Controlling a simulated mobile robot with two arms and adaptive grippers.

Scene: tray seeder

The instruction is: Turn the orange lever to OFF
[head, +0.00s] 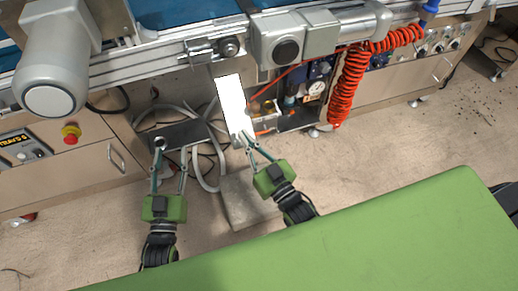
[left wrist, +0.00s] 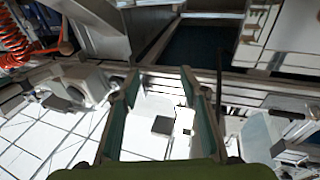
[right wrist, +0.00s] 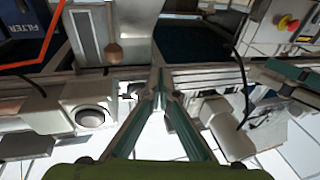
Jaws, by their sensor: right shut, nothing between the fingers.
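A small orange piece (head: 262,132) shows at the lower edge of the open cabinet under the machine in the head view; it may be the orange lever, but it is too small to tell its shape or setting. No OFF mark is readable. My right gripper (head: 247,138) is shut and empty just left of it, its tips over the foot of a bright white panel; the shut fingers also show in the right wrist view (right wrist: 160,76). My left gripper (head: 170,148) is open and empty further left, over a dark plate; its spread fingers show in the left wrist view (left wrist: 160,85).
The white panel (head: 235,105) hangs by the open cabinet, which holds a gauge (head: 315,88). A coiled red hose (head: 350,85) hangs at its right. A red emergency button (head: 71,132) is at the left. Grey hoses (head: 207,165) run between my grippers. My green body fills the front.

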